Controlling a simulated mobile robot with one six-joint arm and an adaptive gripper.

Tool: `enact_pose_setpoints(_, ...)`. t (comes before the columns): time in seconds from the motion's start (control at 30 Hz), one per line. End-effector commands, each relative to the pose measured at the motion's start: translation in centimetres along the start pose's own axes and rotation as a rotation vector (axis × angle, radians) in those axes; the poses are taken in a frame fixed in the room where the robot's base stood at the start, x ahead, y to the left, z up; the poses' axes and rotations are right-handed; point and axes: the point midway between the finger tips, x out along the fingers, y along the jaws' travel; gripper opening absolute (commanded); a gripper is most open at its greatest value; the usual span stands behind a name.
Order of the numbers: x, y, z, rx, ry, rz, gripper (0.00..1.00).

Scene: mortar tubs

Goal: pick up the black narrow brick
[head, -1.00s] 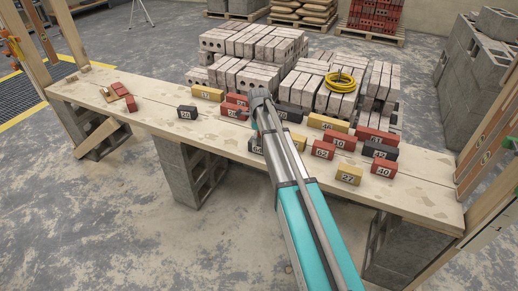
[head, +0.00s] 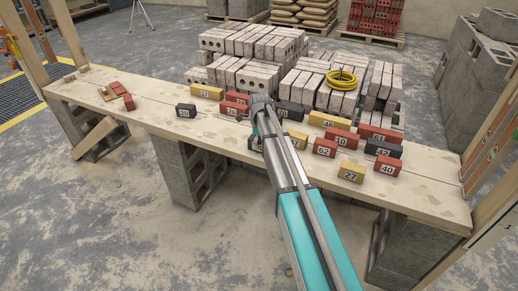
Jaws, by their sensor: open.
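Several black bricks lie on the plank bench. One short black brick marked 20 (head: 186,110) stands alone left of my arm. A longer black brick marked 42 (head: 383,148) lies among red bricks at the right. Another black brick (head: 290,110) shows just right of my wrist, and one more (head: 254,142) is partly covered by my arm. I cannot tell from this view which is the narrow one. My gripper (head: 256,122) is over the middle of the bench, mostly hidden behind my own arm. Its fingertips are not clear, and no brick is seen held in it.
Red and yellow bricks, such as red 62 (head: 325,148) and yellow 27 (head: 351,171), crowd the bench right of my arm. Pale brick stacks (head: 245,75) stand behind, one with a yellow coil (head: 341,80). The bench (head: 150,112) is fairly clear at left.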

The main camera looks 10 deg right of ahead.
Motion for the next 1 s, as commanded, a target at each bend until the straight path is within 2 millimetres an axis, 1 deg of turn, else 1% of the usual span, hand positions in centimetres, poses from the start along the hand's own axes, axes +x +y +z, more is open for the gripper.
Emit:
enact_pose_setpoints(0.03, 0.57, 0.01, 0.00, 0.000, 0.000, 0.000, 1.00)
enact_pose_setpoints(0.17, 0.88, 0.01, 0.01, 0.000, 0.000, 0.000, 1.00)
enact_pose_setpoints(0.77, 0.84, -0.01, -0.01, 0.000, 0.000, 0.000, 1.00)
enact_pose_setpoints(0.8, 0.84, -0.01, -0.02, 0.000, 0.000, 0.000, 0.98)
enact_pose_setpoints(0.97, 0.84, -0.02, -0.03, 0.000, 0.000, 0.000, 0.68)
enact_pose_setpoints(1.0, 0.84, -0.02, -0.03, 0.000, 0.000, 0.000, 0.61)
